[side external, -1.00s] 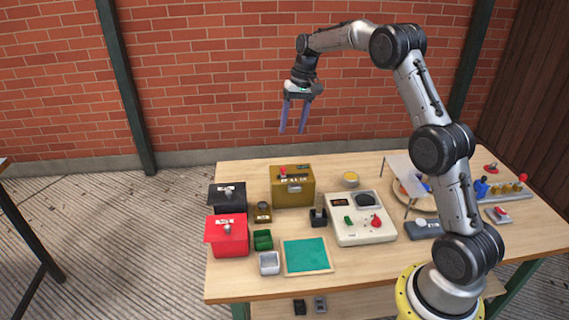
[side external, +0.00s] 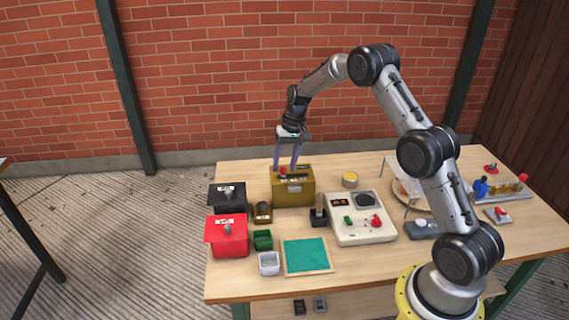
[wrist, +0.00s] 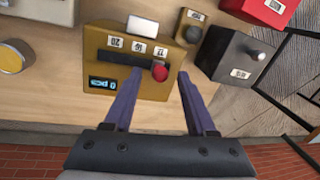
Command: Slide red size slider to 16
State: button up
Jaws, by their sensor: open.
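The red slider knob (wrist: 160,73) sits at the right end of a dark slot on top of a brown-gold box (wrist: 100,65), in the wrist view. Several white number labels (wrist: 138,48) run beside the slot, upside down; the middle one is hard to read. A small lit display (wrist: 103,84) is on the same face. In the side view the box (side external: 293,193) stands at the table's back, with the red knob (side external: 282,171) on top. My gripper (side external: 285,168) is open just above it, pointing down. In the wrist view its purple fingers (wrist: 160,76) lie either side of the knob, seemingly without gripping it.
A black box (side external: 228,198) and a red box (side external: 227,236) with knobs stand to the left. A small brown box (side external: 263,212) is close beside the slider box. A white control panel (side external: 361,218) and a yellow-topped round item (side external: 350,180) are to the right.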

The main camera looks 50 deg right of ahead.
jog(key=shift+f, duration=0.1)
grip_shut()
dwell(1.4)
